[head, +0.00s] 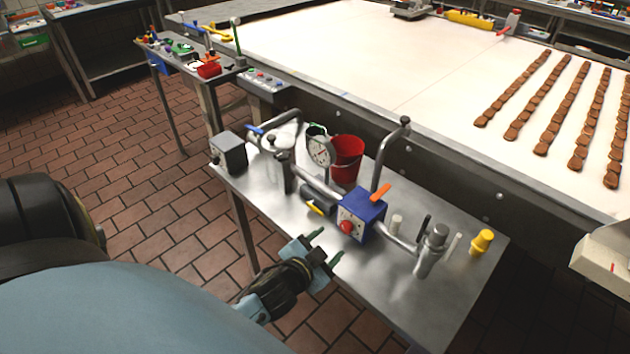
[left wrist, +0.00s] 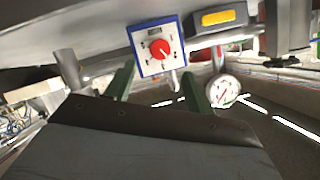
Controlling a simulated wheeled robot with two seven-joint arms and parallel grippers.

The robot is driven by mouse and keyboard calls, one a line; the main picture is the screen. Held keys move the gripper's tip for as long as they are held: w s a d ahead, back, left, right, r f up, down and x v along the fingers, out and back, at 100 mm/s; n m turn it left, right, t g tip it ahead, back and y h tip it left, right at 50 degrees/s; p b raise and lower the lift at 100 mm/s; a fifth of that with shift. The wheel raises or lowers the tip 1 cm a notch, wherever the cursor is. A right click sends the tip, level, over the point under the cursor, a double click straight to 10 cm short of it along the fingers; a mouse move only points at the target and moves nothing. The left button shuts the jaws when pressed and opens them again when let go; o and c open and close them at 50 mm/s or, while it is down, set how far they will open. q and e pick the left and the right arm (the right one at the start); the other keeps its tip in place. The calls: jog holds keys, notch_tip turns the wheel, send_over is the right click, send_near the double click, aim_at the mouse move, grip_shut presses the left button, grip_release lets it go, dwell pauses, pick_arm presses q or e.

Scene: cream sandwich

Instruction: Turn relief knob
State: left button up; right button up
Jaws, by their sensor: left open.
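The relief knob looks to be the round red knob (head: 346,227) on the front face of a blue box (head: 362,216) with an orange lever on top, set in the metal piping on the steel table. In the left wrist view the red knob (left wrist: 160,49) sits on a white dial plate with a blue border, ahead of my fingers. My left gripper (head: 327,247) is open and empty, in front of the table edge, apart from the knob and just below it in the head view. Its two green fingertips (left wrist: 160,82) show below the dial plate in the wrist view. My right gripper is not in view.
The steel table (head: 400,297) also holds a pressure gauge (head: 320,151), a red bucket (head: 347,158), a grey box (head: 229,152) and a yellow-capped item (head: 482,242). A white conveyor (head: 400,70) with rows of brown biscuits runs behind. Tiled floor lies open at left.

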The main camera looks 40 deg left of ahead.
pick_arm(q)
jog(key=v, duration=0.5)
jog(key=shift+s, duration=0.15)
dwell(0.3)
jog(key=s+d+f+g+h+b, duration=0.1)
jog(key=s+d+f+g, duration=0.3)
jog(key=f, duration=0.9)
jog(key=s+a+f+g+b, duration=0.15)
jog(key=s+f, duration=0.45)
jog(key=f, duration=0.7)
jog(key=s+f+n+g, duration=0.1)
jog(key=s+f+g, duration=0.2)
jog(key=s+f, duration=0.4)
jog(key=s+f+n+g+b, duration=0.1)
jog(key=s+f+g, duration=0.3)
jog(key=s+f, duration=0.4)
jog(key=s, duration=0.6)
jog(key=shift+d, duration=0.15)
